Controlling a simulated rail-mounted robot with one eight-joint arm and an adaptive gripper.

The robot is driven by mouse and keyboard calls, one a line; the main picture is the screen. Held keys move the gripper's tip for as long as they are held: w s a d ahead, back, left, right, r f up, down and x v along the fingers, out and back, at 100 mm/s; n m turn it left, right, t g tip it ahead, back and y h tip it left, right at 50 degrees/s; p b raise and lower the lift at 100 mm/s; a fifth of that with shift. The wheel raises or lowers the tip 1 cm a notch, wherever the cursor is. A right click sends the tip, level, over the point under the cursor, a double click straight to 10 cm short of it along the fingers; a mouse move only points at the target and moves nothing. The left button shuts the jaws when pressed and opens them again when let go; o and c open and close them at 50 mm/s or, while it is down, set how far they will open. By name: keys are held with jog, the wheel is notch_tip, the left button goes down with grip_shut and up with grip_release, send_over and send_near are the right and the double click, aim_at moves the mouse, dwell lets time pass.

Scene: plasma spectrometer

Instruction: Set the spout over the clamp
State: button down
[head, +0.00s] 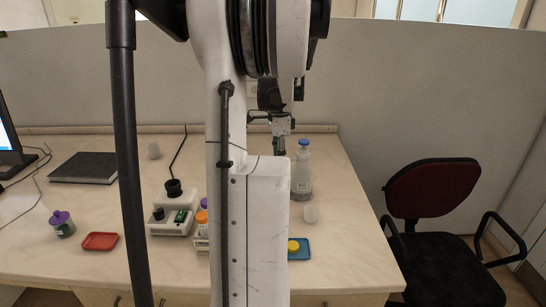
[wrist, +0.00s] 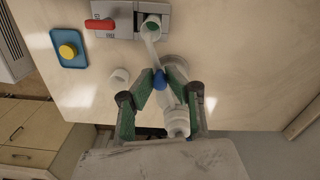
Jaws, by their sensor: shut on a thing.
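The clear wash bottle (head: 302,178) with a blue cap stands upright in the head view, right of my arm. In the wrist view its blue cap (wrist: 160,81) lies between my green fingers, and a pale spout (wrist: 150,54) runs up from it. My gripper (wrist: 160,88) is shut on the bottle near the cap. In the wrist view the spout's end appears at the edge of a white round holder (wrist: 152,22) with green inside, on a grey device with a red lever (wrist: 101,26). I take this device for the clamp. Height between spout and holder cannot be told.
A blue tray with a yellow round piece (head: 293,246) lies right of my arm. A small white cup (head: 310,214) stands near the bottle. My arm hides the bench's middle.

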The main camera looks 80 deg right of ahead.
jog(key=c, duration=1.7)
grip_release()
jog(key=shift+d, duration=0.1)
jog(key=shift+r, duration=0.1)
notch_tip(320, 180, up, 12)
jog(key=shift+f, duration=0.1)
